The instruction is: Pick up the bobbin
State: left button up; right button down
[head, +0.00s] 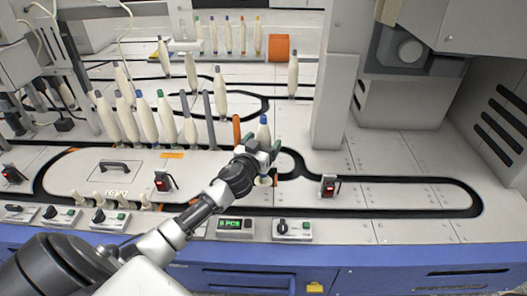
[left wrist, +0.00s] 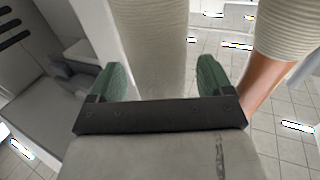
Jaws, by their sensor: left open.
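A cream bobbin with a blue tip (head: 263,134) stands upright at the right end of the front row of bobbins. My left gripper (head: 261,151) is at this bobbin, and the arm hides part of its middle. In the left wrist view the wound bobbin body (left wrist: 155,45) lies between the two green fingers of my left gripper (left wrist: 155,78). The fingers are open, with a gap visible on the right side. My right gripper is not in view.
Several cream bobbins (head: 145,117) stand in a row to the left. An orange post (head: 237,130) is close beside the gripper. A grey column (head: 336,90) rises to the right. Switch boxes (head: 292,229) line the front edge. The panel at right is mostly clear.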

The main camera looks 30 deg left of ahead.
pick_arm(q)
jog(key=c, duration=1)
jog(key=shift+c, duration=0.2)
jog(key=shift+r, duration=0.15)
